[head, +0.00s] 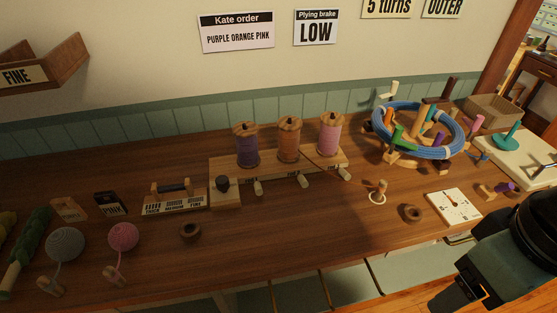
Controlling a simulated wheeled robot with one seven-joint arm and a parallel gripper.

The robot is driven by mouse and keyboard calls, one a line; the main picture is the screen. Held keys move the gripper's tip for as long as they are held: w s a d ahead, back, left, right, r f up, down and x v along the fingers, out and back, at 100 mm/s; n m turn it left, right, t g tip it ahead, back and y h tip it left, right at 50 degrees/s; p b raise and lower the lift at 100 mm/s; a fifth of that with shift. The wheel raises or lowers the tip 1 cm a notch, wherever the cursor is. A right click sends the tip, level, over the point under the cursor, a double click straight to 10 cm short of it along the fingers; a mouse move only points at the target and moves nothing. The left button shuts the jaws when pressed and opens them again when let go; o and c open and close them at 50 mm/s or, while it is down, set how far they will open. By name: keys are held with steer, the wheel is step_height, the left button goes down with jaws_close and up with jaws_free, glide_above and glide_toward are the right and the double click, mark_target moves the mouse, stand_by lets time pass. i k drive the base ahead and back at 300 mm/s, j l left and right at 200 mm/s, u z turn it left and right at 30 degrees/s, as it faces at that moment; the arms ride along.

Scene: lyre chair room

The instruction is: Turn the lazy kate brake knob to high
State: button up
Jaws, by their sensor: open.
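The lazy kate (228,168) is a pale wooden block on the table, bearing a purple spool (247,150), an orange spool (288,145) and a pink spool (329,138). A dark round knob (222,184) stands on its left end; I cannot make out its setting. Several pale pegs jut from the front, beside labels too small to read. My gripper (462,292) is at the lower right, open and empty, well apart from the kate. Its fingertips are dark and partly hard to make out.
A wall sign (316,31) reads "Plying brake LOW". A blue skein on a pegged stand (405,157) is right of the kate. A gauge card (454,207) and brown ring (411,213) lie nearer my gripper. A labelled rack (174,203) stands left of the knob.

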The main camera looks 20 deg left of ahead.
mark_target(222, 182)
steer(key=u, duration=1.45)
steer(key=i+j+u, duration=0.2)
steer(key=i+j, duration=0.15)
steer(key=j, duration=0.1)
